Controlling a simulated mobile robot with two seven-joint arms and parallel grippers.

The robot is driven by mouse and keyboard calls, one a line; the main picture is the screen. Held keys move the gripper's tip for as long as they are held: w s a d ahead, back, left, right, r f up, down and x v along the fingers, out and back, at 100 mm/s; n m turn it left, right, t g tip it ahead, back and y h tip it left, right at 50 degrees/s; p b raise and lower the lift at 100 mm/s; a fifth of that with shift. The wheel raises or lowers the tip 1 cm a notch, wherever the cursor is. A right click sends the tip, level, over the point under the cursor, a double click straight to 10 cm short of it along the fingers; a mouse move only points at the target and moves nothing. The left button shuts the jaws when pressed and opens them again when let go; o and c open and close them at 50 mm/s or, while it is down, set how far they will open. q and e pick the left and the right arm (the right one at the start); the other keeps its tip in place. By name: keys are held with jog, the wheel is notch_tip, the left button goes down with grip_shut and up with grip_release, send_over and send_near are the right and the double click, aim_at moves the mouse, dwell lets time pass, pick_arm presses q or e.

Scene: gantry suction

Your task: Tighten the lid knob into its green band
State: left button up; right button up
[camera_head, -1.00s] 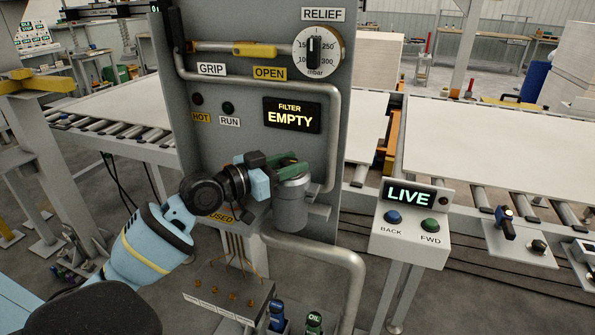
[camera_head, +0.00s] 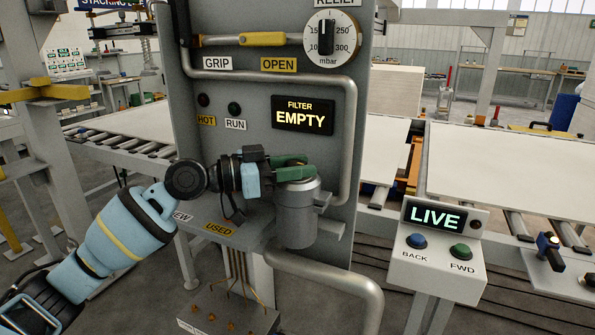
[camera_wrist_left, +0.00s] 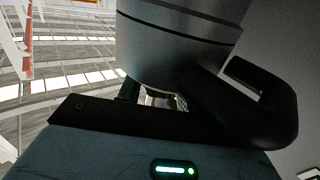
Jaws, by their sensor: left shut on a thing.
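A grey filter canister (camera_head: 296,212) stands upright on the front of the grey panel. A green bar-like part (camera_head: 292,160) sits on its top, at the lid. My left gripper (camera_head: 284,170) comes in from the left, level with the lid, and is shut there on the lid knob. The gripper hides much of the knob, so I cannot make out its pointer or the green band. In the left wrist view the canister (camera_wrist_left: 180,45) fills the upper middle, close to the gripper. My right gripper is not in view.
The panel (camera_head: 255,145) carries a relief dial (camera_head: 331,38), a yellow lever (camera_head: 263,39) and a display (camera_head: 303,116) reading FILTER EMPTY. A pipe (camera_head: 345,285) curves below the canister. A control box (camera_head: 435,262) reading LIVE stands at right. A small shelf (camera_head: 225,230) is below my wrist.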

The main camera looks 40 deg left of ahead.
pick_arm(q)
jog(key=o, duration=1)
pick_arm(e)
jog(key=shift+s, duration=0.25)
pick_arm(q)
jog(key=shift+s+a, duration=0.1)
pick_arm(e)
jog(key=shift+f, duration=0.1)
pick_arm(q)
jog(key=shift+s+a, duration=0.15)
jog(key=shift+s, duration=0.05)
jog(key=b+v, duration=0.1)
jog(key=v, duration=0.3)
jog(key=shift+s+a+f+b, duration=0.15)
jog(key=shift+s+b, duration=0.1)
jog(key=shift+b, duration=0.15)
jog(key=shift+r+v, duration=0.2)
jog(key=shift+v, duration=1)
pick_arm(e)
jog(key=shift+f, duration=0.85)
